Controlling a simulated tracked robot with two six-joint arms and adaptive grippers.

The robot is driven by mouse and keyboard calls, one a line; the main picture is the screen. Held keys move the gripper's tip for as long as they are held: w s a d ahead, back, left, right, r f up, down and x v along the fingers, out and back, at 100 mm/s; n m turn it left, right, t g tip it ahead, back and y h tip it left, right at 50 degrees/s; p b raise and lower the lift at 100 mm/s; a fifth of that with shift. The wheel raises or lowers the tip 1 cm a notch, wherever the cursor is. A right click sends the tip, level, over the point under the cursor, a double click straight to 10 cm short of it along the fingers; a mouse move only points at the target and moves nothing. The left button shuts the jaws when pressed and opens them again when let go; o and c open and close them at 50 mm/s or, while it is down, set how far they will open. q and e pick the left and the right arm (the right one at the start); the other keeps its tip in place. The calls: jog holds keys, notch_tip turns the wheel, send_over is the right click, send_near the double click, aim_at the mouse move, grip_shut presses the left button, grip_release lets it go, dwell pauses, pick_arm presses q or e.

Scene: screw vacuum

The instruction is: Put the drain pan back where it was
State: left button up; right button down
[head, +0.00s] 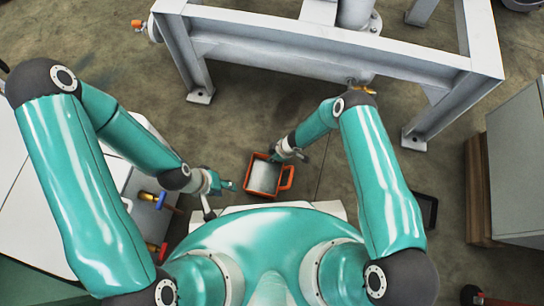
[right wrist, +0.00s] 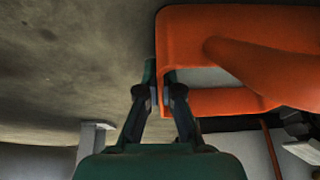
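The orange drain pan (head: 284,187) has a pale grey inside and shows in the middle of the head view, low in front of me, with an open handle loop on its right side. In the right wrist view its orange body (right wrist: 185,45) fills the upper right. My right gripper (head: 296,155) is at the pan's far edge. In the right wrist view its two fingers (right wrist: 163,90) are closed on an orange edge of the pan. My left gripper (head: 226,186) is left of the pan, apart from it and apparently empty. Its finger opening is unclear.
A grey steel frame (head: 320,48) stands beyond the pan, with a yellow-handled valve (head: 363,89) under it. A grey cabinet (head: 515,160) on wood is at right. Brass valves with blue and red handles (head: 160,200) are at left. Concrete floor (head: 235,115) lies open between.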

jog(key=c, duration=1.3)
grip_release()
jog(key=shift+r, duration=0.1)
jog(key=s+d+r+m+p, duration=0.2)
jog(key=r+m+p, duration=0.15)
jog(key=r, duration=0.35)
jog(key=s+d+r+m+y+p, duration=0.1)
jog(key=s+r+m+p, duration=0.1)
jog(key=r+p, duration=0.45)
jog(key=s+d+r+m+p, duration=0.2)
jog(key=r, duration=0.7)
jog(key=s+d+r+m, duration=0.1)
jog(key=s+r+m, duration=0.2)
jog(key=s+d+r+m, duration=0.1)
jog(key=s+r+m, duration=0.2)
jog(key=r, duration=0.1)
jog(key=s+d+r+m+h, duration=0.1)
jog(key=s+d+r+m, duration=0.1)
jog(key=s+r+m, duration=0.1)
jog(key=shift+s+r+g, duration=0.2)
jog(key=shift+s+g, duration=0.1)
jog(key=shift+s, duration=0.3)
notch_tip(320, 180, up, 27)
jog(key=p, duration=2.7)
jog(key=shift+r+p, duration=0.1)
jog(key=shift+p, duration=0.25)
